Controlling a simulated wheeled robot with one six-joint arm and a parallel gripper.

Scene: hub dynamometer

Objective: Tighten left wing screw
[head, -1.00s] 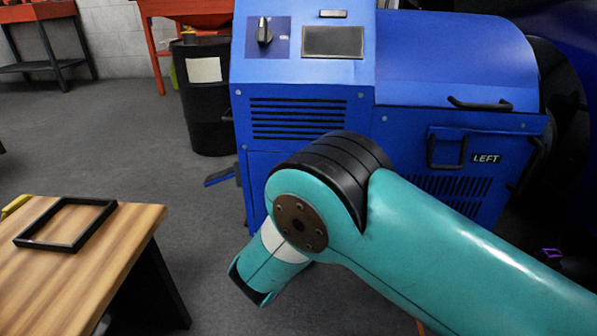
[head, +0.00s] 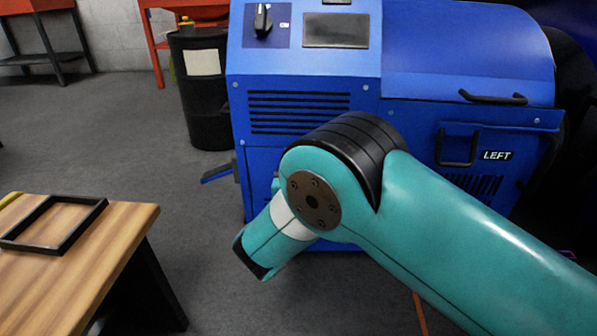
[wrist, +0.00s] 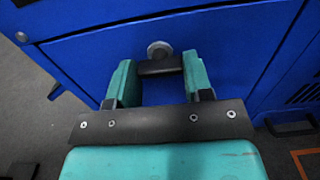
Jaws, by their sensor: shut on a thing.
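In the wrist view, the wing screw shows as a dark bar (wrist: 160,67) in front of a round grey boss (wrist: 159,48) on the blue panel. My gripper (wrist: 157,70) has its two teal fingers on either side of the dark bar, shut on it. The blue dynamometer cabinet (head: 300,160) fills the middle of the head view, with a LEFT label (head: 497,155) on its right part. In the head view, my arm hides the gripper and the screw.
A wooden table (head: 100,250) with a black frame (head: 55,246) on it stands at lower left. A black drum (head: 205,110) stands left of the cabinet. A blue foot (head: 218,173) sticks out low at the cabinet's left. Grey floor is clear between table and cabinet.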

